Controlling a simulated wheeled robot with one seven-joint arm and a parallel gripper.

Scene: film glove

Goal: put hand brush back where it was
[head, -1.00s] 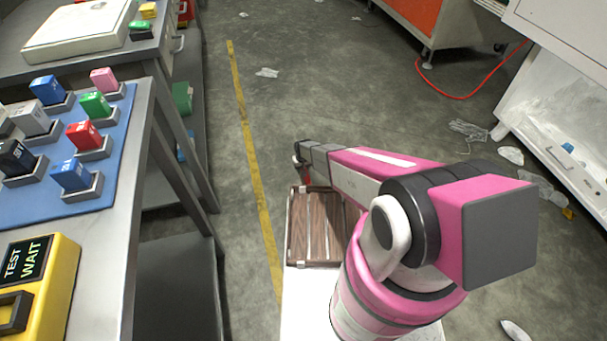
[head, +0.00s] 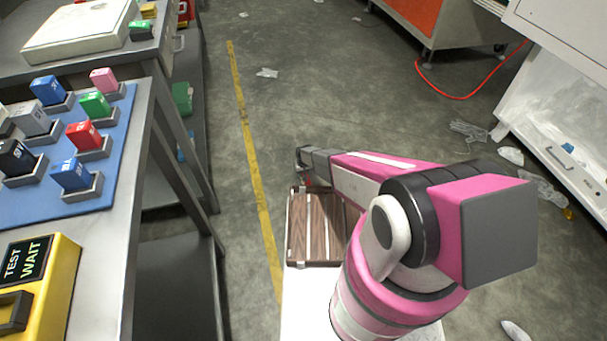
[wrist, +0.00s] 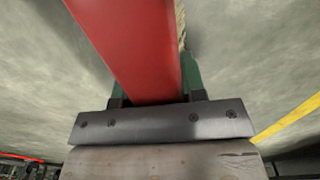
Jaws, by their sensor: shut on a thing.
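The hand brush (wrist: 135,45) shows in the wrist view as a long red body with a strip of pale bristles along its right edge. It runs from the jaws up out of the frame. My gripper (wrist: 157,90) is shut on it, with a dark green finger showing on each side. In the head view my gripper (head: 306,172) is at the far end of my outstretched arm, above the far edge of a slatted wooden tray. Only a small bit of red shows there, and my arm hides most of the brush.
The wooden tray (head: 298,227) with brown slats is partly behind my arm. A workbench (head: 115,230) with a blue mat of coloured blocks and a yellow tester (head: 50,300) stands at left. Plastic scraps litter the floor at right.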

